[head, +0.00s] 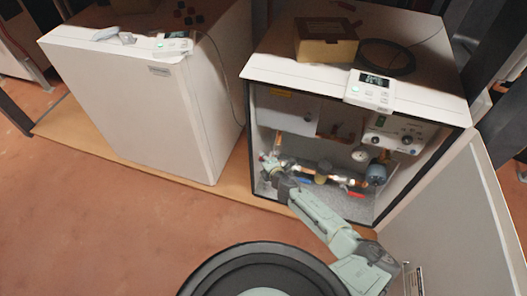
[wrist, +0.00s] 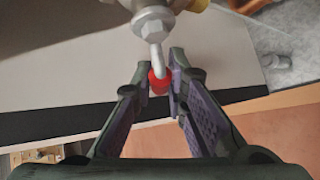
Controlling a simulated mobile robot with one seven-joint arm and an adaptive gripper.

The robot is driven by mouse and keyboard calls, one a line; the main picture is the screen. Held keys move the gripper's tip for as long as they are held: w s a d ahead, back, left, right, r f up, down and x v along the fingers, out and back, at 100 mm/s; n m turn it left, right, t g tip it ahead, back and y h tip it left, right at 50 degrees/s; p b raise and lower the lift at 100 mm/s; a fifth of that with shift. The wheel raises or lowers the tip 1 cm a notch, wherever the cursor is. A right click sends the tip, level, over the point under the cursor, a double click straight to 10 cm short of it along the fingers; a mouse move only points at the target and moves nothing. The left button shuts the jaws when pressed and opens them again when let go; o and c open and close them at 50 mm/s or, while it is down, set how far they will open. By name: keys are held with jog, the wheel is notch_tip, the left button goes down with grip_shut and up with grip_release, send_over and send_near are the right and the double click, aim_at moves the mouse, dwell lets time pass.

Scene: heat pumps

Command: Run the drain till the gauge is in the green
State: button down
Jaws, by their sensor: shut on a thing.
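The drain valve (wrist: 150,18) is a grey metal fitting at the top of the wrist view, with a thin lever (wrist: 154,52) ending in a red tip (wrist: 159,84). My gripper (wrist: 163,78) has its fingers closed around the red tip. In the head view my gripper (head: 268,166) reaches into the open cabinet at its lower left, by the copper pipe. The gauge (head: 360,155) is a small white round dial inside the cabinet. Its needle and green band are too small to read. The valve is hidden behind my gripper in the head view.
The open cabinet (head: 255,120) has its door (head: 465,190) swung out at right. Inside are pipes, a blue-grey vessel (head: 376,174) and a control box (head: 394,133). A cardboard box (head: 326,45) and a controller (head: 369,90) sit on top. A closed white unit (head: 150,100) stands at left.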

jog(key=shift+d+f+n+g+h+p, duration=0.35)
jog(key=shift+n+h+p, duration=0.2)
jog(key=shift+p, duration=0.5)
jog(key=shift+s, duration=0.1)
jog(key=c, duration=1.6)
grip_release()
jog(key=shift+a, duration=0.1)
jog(key=v, duration=1.2)
jog(key=shift+a+r, duration=0.1)
jog(key=shift+a, duration=0.05)
